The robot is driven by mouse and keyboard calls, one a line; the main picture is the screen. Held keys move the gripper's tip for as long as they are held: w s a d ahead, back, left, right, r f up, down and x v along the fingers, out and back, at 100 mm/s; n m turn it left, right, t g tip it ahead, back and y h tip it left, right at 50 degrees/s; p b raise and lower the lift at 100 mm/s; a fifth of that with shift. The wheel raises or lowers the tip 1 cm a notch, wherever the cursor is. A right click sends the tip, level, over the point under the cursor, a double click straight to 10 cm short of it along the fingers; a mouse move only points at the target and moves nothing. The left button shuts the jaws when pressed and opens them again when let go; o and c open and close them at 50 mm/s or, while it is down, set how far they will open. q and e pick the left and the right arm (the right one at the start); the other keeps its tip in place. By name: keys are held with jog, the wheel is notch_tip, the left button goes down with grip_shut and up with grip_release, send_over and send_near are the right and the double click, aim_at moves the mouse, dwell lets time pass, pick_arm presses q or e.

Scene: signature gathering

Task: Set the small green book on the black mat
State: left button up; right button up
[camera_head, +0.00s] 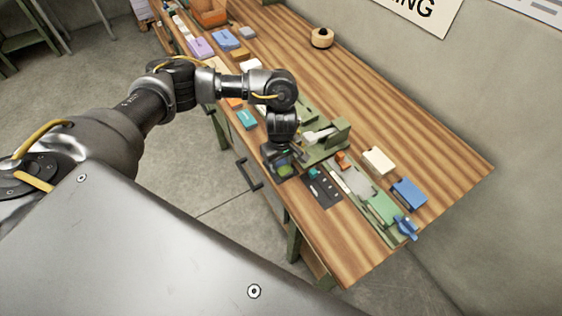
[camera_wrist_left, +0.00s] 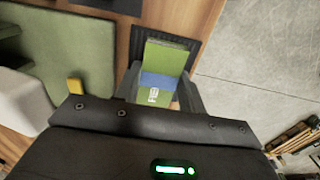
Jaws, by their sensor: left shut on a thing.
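The small green book (camera_wrist_left: 165,88), with a blue band and a white mark, is held between the two fingers of my left gripper (camera_wrist_left: 160,92) in the left wrist view. In the head view my left gripper (camera_head: 287,174) points down near the front edge of the bench, and a bit of the green book (camera_head: 284,168) shows at it. The black mat (camera_head: 323,192) lies just right of the gripper in the head view. In the wrist view a dark mat edge (camera_wrist_left: 192,52) shows behind the book; whether they touch is unclear. My right gripper is out of view.
A small teal item (camera_head: 313,172) is at the mat's left end. A green stand (camera_head: 338,133) is behind the gripper. A green base with a blue clamp (camera_head: 406,227), a cream block (camera_head: 379,160) and a blue book (camera_head: 409,194) lie to the right. The bench's right end is clear.

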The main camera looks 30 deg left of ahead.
aim_at(281, 165)
pick_arm(q)
jog(key=shift+f, duration=0.15)
jog(key=o, duration=1)
jog(key=shift+c, duration=0.2)
jog(key=shift+r, duration=0.55)
notch_tip(281, 165, up, 11)
jog(key=b, duration=0.1)
jog(key=shift+r, duration=0.15)
